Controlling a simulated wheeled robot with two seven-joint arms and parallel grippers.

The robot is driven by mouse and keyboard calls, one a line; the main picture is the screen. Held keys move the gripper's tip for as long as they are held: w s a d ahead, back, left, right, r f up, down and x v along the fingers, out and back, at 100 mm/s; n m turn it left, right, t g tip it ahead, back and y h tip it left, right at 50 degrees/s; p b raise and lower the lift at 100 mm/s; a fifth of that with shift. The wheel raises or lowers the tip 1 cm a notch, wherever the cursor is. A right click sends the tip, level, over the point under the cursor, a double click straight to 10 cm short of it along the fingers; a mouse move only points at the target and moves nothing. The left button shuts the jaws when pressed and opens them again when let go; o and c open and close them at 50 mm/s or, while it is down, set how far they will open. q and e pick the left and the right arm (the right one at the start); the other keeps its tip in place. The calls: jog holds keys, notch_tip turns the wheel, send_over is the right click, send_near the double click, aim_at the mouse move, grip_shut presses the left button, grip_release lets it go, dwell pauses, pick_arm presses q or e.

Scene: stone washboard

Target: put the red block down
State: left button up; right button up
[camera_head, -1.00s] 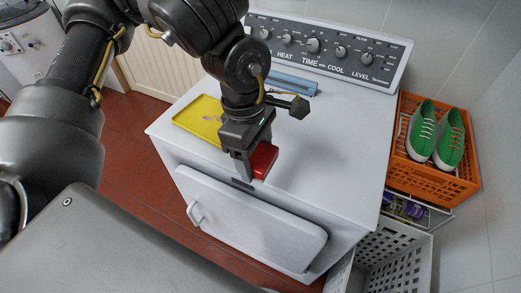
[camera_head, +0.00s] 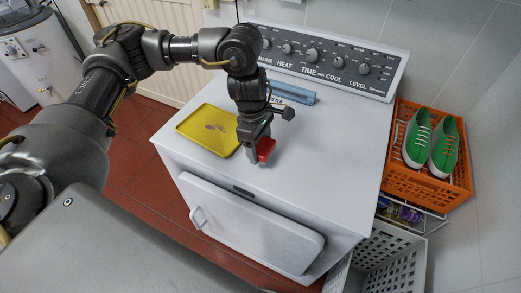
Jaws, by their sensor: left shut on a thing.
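The red block (camera_head: 265,149) is between the fingers of my left gripper (camera_head: 257,153), which is shut on it. The gripper points down over the white top of the dryer (camera_head: 318,140), just right of the yellow tray (camera_head: 192,124). The fingers hide part of the block. I cannot tell whether the block touches the dryer top. My right gripper is not in view.
A blue bar-shaped object (camera_head: 291,92) lies near the control panel (camera_head: 330,58). An orange crate (camera_head: 415,184) with green shoes (camera_head: 444,146) stands at the right, above a white basket (camera_head: 392,252). The dryer top's right half is clear.

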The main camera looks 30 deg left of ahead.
aim_at(260, 152)
pick_arm(q)
jog(key=shift+w+a+f+p, duration=0.15)
jog(key=shift+f+p, duration=0.15)
jog(key=shift+f, duration=0.15)
notch_tip(260, 152, down, 2)
jog(key=shift+f+p, duration=0.1)
jog(key=shift+p, duration=0.3)
jog(key=shift+w+f, duration=0.1)
jog(key=shift+f, duration=0.2)
